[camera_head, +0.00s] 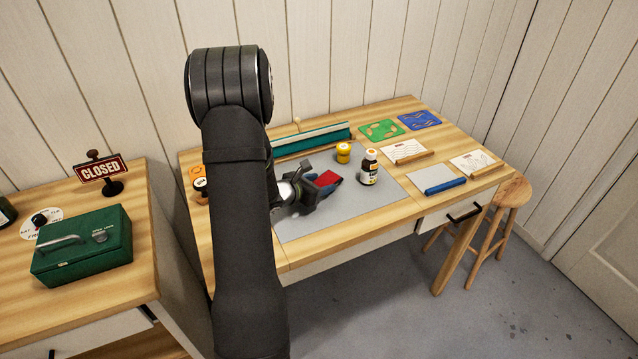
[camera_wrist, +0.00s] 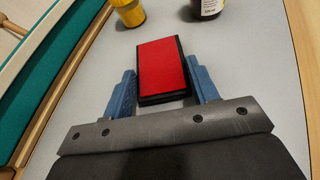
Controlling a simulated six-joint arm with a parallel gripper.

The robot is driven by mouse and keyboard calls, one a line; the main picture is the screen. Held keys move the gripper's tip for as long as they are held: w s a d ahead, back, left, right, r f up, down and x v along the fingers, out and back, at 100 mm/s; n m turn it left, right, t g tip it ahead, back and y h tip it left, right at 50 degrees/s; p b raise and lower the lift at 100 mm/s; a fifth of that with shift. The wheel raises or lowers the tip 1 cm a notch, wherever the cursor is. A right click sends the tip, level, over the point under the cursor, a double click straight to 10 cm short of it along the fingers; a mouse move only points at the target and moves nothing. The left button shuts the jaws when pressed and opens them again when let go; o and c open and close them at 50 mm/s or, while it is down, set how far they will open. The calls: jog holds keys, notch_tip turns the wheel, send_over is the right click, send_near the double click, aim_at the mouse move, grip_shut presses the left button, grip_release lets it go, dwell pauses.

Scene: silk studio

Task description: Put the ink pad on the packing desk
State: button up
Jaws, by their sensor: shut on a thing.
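The ink pad (camera_head: 328,178) has a red top and a black case. In the wrist view the ink pad (camera_wrist: 162,64) sits between the blue fingers of my gripper (camera_wrist: 164,91). In the head view my gripper (camera_head: 322,186) is shut on it over the grey mat (camera_head: 300,222) of the right desk (camera_head: 345,237). I cannot tell whether the pad touches the mat. A second wooden desk (camera_head: 70,285) stands at the left. No label shows which one is the packing desk.
A brown bottle (camera_head: 369,167) and a yellow jar (camera_head: 343,152) stand close to the pad. A long green-lined tray (camera_head: 312,140) lies behind. The left desk holds a green cash box (camera_head: 83,245), a CLOSED sign (camera_head: 101,171) and a round dial (camera_head: 41,223). A stool (camera_head: 510,195) stands at right.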

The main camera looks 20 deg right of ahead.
jog(key=o, duration=1.2)
jog(key=shift+f, duration=0.1)
jog(key=shift+c, duration=0.2)
jog(key=shift+a+r, duration=0.25)
jog(key=v, duration=1)
jog(key=shift+s+a+r, duration=0.15)
jog(key=shift+s+a, duration=0.05)
jog(key=shift+a, duration=0.05)
jog(key=shift+o, duration=1.4)
jog(key=shift+s+a+r, duration=0.1)
jog(key=shift+s+a, duration=0.05)
jog(key=shift+a, duration=0.2)
